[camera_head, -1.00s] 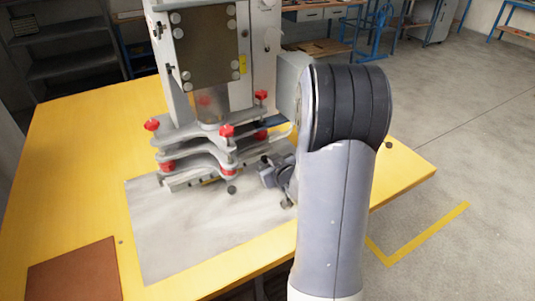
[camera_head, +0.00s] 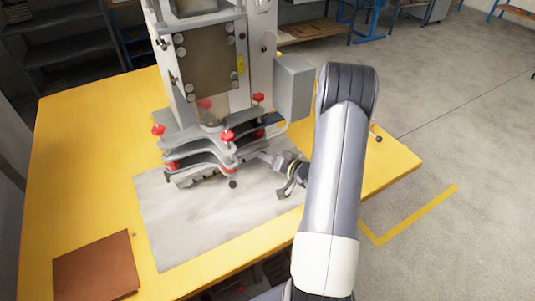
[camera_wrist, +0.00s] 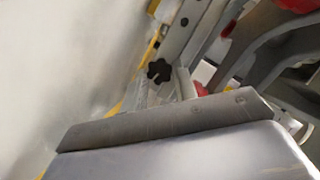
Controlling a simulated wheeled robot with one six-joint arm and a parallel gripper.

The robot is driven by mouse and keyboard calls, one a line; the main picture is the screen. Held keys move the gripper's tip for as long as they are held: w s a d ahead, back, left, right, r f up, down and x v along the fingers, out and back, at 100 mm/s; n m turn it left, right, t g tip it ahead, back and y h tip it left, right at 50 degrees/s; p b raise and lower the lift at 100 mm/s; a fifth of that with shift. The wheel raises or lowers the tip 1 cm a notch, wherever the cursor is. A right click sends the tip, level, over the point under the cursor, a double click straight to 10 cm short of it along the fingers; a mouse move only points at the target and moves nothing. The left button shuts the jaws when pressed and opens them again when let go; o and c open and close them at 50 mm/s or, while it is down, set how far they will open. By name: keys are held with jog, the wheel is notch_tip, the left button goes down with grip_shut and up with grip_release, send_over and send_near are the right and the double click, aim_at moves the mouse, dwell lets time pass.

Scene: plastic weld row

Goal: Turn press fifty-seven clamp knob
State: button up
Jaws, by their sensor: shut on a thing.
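The press (camera_head: 208,70) stands on a yellow table, with red knobs, including a front one (camera_head: 227,136), on its stacked grey clamp plates (camera_head: 195,145). A black knob (camera_head: 233,184) sits low at its front; a black star-shaped knob (camera_wrist: 159,71) shows in the wrist view, apart from the grey bar (camera_wrist: 165,125) in the foreground. My gripper (camera_head: 276,162) is right of the clamp plates, partly hidden by my arm. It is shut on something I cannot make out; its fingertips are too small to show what. I cannot tell which knob is the task's.
A pale sheet (camera_head: 205,225) covers the table in front of the press. A brown pad (camera_head: 97,268) lies at the front left. A grey box (camera_head: 293,88) juts from the press's right side. The yellow table (camera_head: 65,165) is clear at left.

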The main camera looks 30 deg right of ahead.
jog(key=m, duration=0.1)
jog(key=m+y, duration=0.1)
jog(key=shift+d+f+m+t, duration=0.15)
jog(key=shift+f+m+t, duration=0.05)
jog(key=shift+m+t, duration=0.2)
jog(key=shift+f+m+t+y, duration=0.15)
jog(key=shift+m+t+y, duration=0.45)
jog(key=shift+m, duration=1)
jog(key=o, duration=1)
jog(key=shift+c, duration=0.2)
jog(key=b+v, duration=0.1)
jog(key=v, duration=0.9)
jog(key=shift+s+d, duration=0.3)
